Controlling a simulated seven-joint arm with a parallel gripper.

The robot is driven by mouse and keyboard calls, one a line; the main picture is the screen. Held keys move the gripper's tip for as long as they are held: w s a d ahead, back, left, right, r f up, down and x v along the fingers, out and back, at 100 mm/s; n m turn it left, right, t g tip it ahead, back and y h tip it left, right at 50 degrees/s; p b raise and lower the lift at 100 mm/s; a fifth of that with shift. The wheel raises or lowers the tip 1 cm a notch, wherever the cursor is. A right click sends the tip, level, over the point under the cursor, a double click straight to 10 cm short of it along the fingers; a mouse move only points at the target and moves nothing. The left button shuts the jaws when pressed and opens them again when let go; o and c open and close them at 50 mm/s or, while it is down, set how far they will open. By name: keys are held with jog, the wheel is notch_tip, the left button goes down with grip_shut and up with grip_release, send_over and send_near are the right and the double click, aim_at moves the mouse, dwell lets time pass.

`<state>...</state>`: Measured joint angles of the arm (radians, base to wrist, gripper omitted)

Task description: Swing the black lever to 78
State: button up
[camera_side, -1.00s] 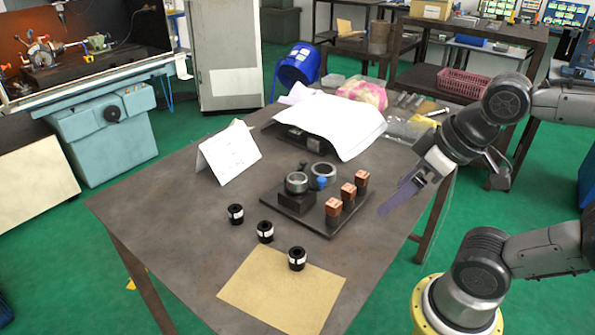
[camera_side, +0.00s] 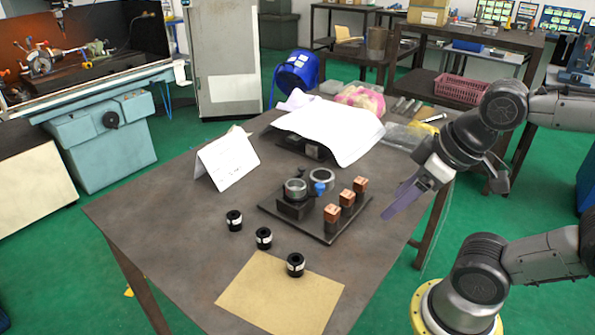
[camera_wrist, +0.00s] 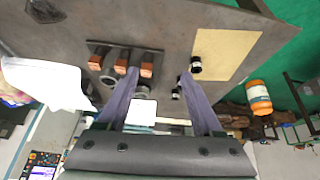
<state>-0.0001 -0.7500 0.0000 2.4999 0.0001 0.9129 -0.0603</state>
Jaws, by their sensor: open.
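A dark fixture plate (camera_side: 268,208) lies on the table. A chuck with a round grey metal ring (camera_side: 296,187) stands on a black block on it. A small black knob (camera_side: 302,170), perhaps the end of the black lever, shows at the back of the chuck; the lever's arm and any scale numbers are too small to read. A blue knob (camera_side: 320,188) stands to the chuck's right. My gripper (camera_side: 390,212) is open and empty, right of the plate and apart from it. In the wrist view its two fingers (camera_wrist: 160,74) are spread, and one partly covers the fixture.
Three copper-topped blocks (camera_side: 346,197) stand along the plate's right side. A second grey ring (camera_side: 321,178) is behind the chuck. Three black cylinders (camera_side: 263,238) stand in front, near a tan sheet (camera_side: 279,294). A folded white card (camera_side: 227,160) stands at left.

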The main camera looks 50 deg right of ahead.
jog(key=r+n, duration=0.2)
jog(key=r, duration=0.1)
jog(key=shift+w+r, duration=0.1)
jog(key=shift+w, duration=0.25)
jog(key=shift+c, duration=0.4)
jog(key=w+d+r+n+g, duration=0.1)
jog(key=w+d+r+n, duration=0.15)
jog(key=w+r, duration=0.4)
jog(key=w+d+r+n+g, duration=0.1)
jog(key=w+d+r+n, duration=0.2)
jog(key=w, duration=0.7)
jog(key=g, duration=0.3)
send_over(302, 167)
notch_tip(302, 167, down, 12)
jog(key=shift+n, duration=0.35)
notch_tip(302, 167, down, 13)
jog(key=shift+f, duration=0.2)
grip_shut()
